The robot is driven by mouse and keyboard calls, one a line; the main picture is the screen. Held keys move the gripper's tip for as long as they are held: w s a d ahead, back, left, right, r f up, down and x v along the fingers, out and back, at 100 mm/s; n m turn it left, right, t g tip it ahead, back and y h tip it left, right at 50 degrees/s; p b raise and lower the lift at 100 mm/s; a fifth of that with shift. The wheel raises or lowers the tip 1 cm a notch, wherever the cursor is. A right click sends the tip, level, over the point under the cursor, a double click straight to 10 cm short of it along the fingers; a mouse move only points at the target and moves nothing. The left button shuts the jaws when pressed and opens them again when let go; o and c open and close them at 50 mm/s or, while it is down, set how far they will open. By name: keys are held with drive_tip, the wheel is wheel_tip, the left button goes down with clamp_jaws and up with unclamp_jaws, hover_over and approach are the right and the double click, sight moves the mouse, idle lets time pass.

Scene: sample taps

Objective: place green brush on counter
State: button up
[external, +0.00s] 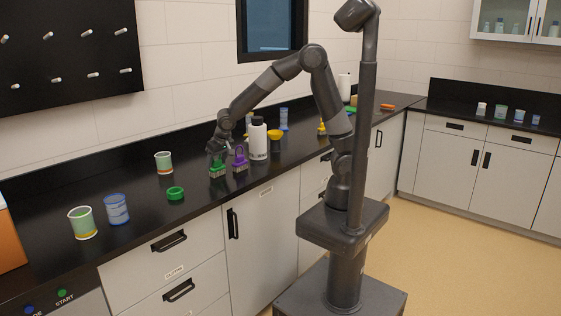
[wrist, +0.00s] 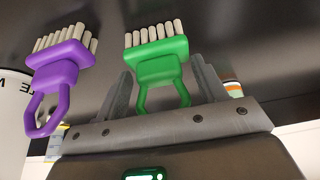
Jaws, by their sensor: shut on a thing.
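The green brush (wrist: 160,62) is between the two fingers of my gripper (wrist: 163,80) in the wrist view, with its pale bristles pointing away from the palm. In the external view the green brush (external: 217,168) is at the black counter (external: 130,242), under my gripper (external: 217,152). I cannot tell whether its bristles touch the counter. My gripper is shut on its handle. A purple brush (external: 240,160) stands upright just right of it. The purple brush also shows in the wrist view (wrist: 62,60), left of my fingers.
A white bottle (external: 258,140) stands behind the purple brush. A green ring (external: 176,193), a green cup (external: 164,162), a blue cup (external: 117,209) and another green cup (external: 82,222) stand to the left. Bare counter lies between them.

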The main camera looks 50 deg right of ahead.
drive_tip(key=shift+f, duration=0.1)
drive_tip(key=o, duration=1)
drive_tip(key=v, duration=1.2)
drive_tip(key=s+d+r, duration=0.3)
drive_tip(key=d, duration=0.5)
drive_tip(key=s+d+r, duration=0.2)
drive_tip(key=s+d, duration=0.1)
drive_tip(key=d, duration=0.5)
drive_tip(key=shift+t, duration=0.5)
drive_tip(key=shift+s+d+f, duration=0.15)
drive_tip(key=shift+s+d, duration=1.6)
drive_tip(key=shift+s, duration=0.25)
drive_tip(key=shift+s+d+f, duration=0.15)
drive_tip(key=shift+s+d, duration=1.6)
drive_tip(key=shift+s, duration=0.3)
drive_tip(key=shift+s+d+f, duration=0.15)
drive_tip(key=shift+s+d, duration=1.6)
drive_tip(key=shift+s, duration=0.25)
